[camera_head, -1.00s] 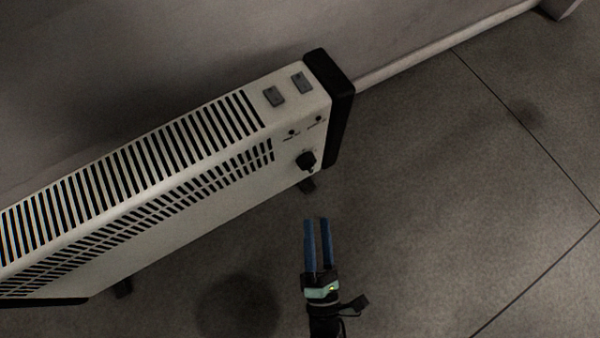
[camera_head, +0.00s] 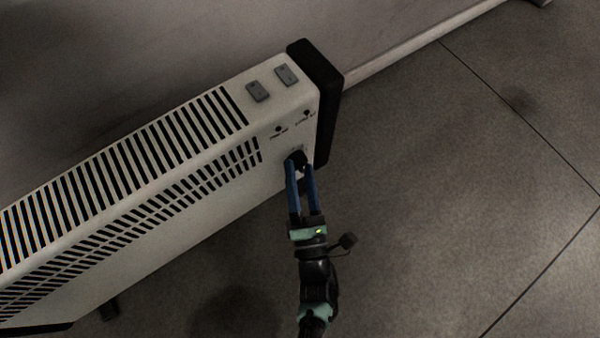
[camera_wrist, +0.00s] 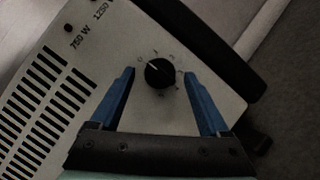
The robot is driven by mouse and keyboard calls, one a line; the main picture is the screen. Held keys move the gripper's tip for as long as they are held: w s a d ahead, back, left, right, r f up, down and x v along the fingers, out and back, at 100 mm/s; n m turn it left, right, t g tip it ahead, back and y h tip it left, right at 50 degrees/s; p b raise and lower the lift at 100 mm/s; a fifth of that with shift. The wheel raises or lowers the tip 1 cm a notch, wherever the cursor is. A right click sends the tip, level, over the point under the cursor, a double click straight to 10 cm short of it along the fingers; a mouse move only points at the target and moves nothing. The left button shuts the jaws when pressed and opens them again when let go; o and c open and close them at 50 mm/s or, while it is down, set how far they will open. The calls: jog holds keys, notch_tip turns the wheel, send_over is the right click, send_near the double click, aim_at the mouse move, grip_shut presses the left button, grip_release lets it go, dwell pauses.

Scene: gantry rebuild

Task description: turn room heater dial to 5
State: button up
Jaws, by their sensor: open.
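The room heater (camera_head: 200,195) is a long white slatted panel with black end caps, running from the lower left to the middle in the head view. Its black round dial (camera_wrist: 159,73) sits on the front face near the right end, with printed marks around it; a light pointer line points to the upper left, near the 0. In the head view the dial (camera_head: 297,157) is partly hidden by my fingers. My gripper (camera_head: 301,165) is open, its blue fingers reaching to the dial. In the wrist view the fingers stand on either side of the dial, with gaps visible.
Two grey switches (camera_head: 271,84) are on the heater's top near the black end cap (camera_head: 328,105). Small indicator spots with lettering lie above the dial. A wall runs behind the heater. The grey tiled floor (camera_head: 430,200) to the right is clear.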

jog(key=shift+w, duration=0.1)
grip_shut()
dwell(0.4)
